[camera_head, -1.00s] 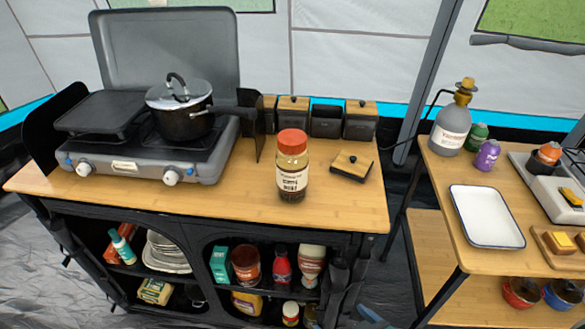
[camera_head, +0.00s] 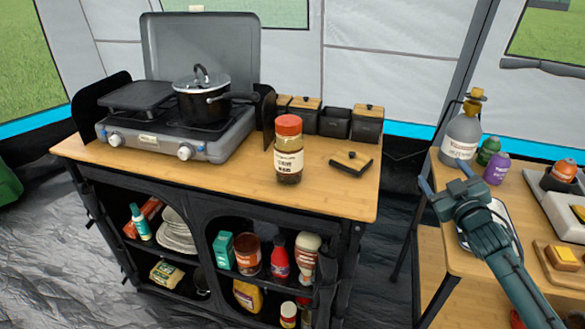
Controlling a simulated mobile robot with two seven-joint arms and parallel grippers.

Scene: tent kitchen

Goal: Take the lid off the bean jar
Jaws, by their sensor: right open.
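A clear jar (camera_head: 289,165) with a red lid (camera_head: 288,125) and a pale label stands upright on the wooden counter, right of the stove. It holds dark contents; the label is too small to read surely. The lid sits on the jar. My right gripper (camera_head: 446,178) is open and empty, well to the right of the jar, over the left part of the side table. It touches nothing that I can see. My left gripper is not in view.
A stove (camera_head: 180,135) with a lidded pot (camera_head: 203,100) fills the counter's left. Black canisters (camera_head: 335,122) stand behind the jar, and a wooden-topped black piece (camera_head: 351,162) lies right of it.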

